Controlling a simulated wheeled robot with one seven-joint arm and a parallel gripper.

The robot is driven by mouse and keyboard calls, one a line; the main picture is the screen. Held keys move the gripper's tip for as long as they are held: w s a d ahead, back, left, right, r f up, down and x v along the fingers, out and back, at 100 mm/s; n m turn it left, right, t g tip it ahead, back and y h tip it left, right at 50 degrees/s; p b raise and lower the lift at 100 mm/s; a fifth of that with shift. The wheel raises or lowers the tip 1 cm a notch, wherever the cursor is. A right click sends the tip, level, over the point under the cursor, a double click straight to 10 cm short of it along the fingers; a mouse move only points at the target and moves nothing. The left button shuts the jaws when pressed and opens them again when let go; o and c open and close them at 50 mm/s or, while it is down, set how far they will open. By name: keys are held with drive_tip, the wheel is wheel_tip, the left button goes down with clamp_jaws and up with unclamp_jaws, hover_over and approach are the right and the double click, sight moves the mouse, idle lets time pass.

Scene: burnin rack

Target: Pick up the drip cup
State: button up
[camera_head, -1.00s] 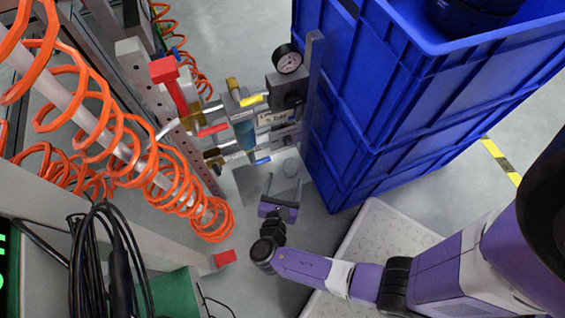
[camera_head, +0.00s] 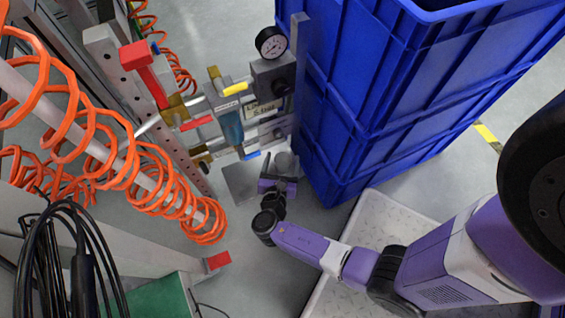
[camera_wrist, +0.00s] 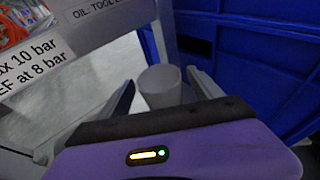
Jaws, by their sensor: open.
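The drip cup (camera_wrist: 162,86) is a small whitish translucent cup. In the wrist view it stands upright, ahead of my gripper (camera_wrist: 160,98), between the two spread fingers. My gripper is open and empty; the cup's lower part is hidden behind my gripper's body. In the head view the cup (camera_head: 284,160) shows as a pale round shape below the valve assembly, just beyond my gripper (camera_head: 279,175). I cannot tell whether the fingers touch it.
The valve assembly with a gauge (camera_head: 271,43) hangs above the cup. Stacked blue crates (camera_head: 350,120) stand close on the right. Orange coiled hoses (camera_head: 170,180) and a metal frame (camera_head: 130,80) are on the left. A white textured platform (camera_head: 375,225) lies at lower right.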

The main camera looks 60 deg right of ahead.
sight(282, 155)
drive_tip(key=c, duration=1.4)
drive_tip(key=shift+r, duration=0.15)
drive_tip(key=shift+r+p, duration=0.5)
wheel_tip(282, 155, up, 3)
drive_tip(key=shift+p, duration=1.25)
drive_tip(key=s+a, duration=0.3)
drive_tip(key=a, duration=0.5)
drive_tip(key=s+a+p, duration=0.1)
drive_tip(key=s+a, duration=0.3)
drive_tip(key=a, duration=0.4)
drive_tip(key=shift+a+f, duration=0.35)
